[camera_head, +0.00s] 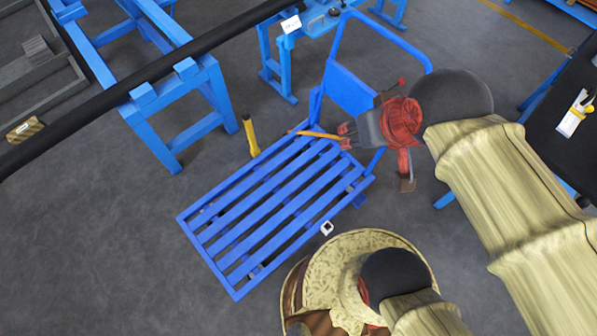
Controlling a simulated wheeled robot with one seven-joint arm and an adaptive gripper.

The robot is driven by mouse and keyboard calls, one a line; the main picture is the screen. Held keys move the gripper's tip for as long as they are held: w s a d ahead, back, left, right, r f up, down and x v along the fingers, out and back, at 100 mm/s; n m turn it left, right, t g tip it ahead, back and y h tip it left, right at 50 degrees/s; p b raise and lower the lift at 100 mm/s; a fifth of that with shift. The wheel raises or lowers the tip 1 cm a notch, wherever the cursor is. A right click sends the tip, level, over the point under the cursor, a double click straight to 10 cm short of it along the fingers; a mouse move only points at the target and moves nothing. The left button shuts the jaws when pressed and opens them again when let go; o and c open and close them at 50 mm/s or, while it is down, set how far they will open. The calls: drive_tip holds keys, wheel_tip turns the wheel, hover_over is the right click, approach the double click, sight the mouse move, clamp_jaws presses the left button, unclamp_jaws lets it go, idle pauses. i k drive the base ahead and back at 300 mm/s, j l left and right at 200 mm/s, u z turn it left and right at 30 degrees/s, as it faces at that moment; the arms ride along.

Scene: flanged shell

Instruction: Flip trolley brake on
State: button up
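The blue trolley (262,222) has a slatted deck and an upright blue handle frame with a panel (347,89) at its far right end. A thin orange bar (317,134) lies across the far end of the deck at the foot of the handle; it may be the brake lever, but I cannot tell its setting. My gripper (345,136), with a red-wrapped wrist, is over this end of the trolley, beside the handle panel. Its fingertips are at the right end of the orange bar. I cannot tell whether they touch or grip it.
A yellow post (250,136) stands just left of the trolley's far end. A blue stand (178,95) carrying a long black pipe (150,88) is at upper left. A blue bench (285,48) is behind the handle. A dark table (555,110) is at right. Grey floor left of the deck is clear.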

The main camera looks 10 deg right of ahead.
sight(400, 81)
drive_tip(key=l, duration=0.45)
drive_tip(key=k+l+u, duration=0.15)
drive_tip(key=l, duration=0.75)
drive_tip(key=k+l+u, duration=0.1)
drive_tip(key=l, duration=0.35)
drive_tip(key=k+l, duration=0.15)
drive_tip(key=l, duration=0.25)
drive_tip(key=k+l+u, duration=0.15)
drive_tip(key=l, duration=0.3)
drive_tip(key=k+l, duration=0.1)
drive_tip(key=l, duration=0.35)
drive_tip(key=k+l+u, duration=0.1)
drive_tip(key=l, duration=0.3)
drive_tip(key=i+u, duration=0.45)
drive_tip(key=i, duration=0.45)
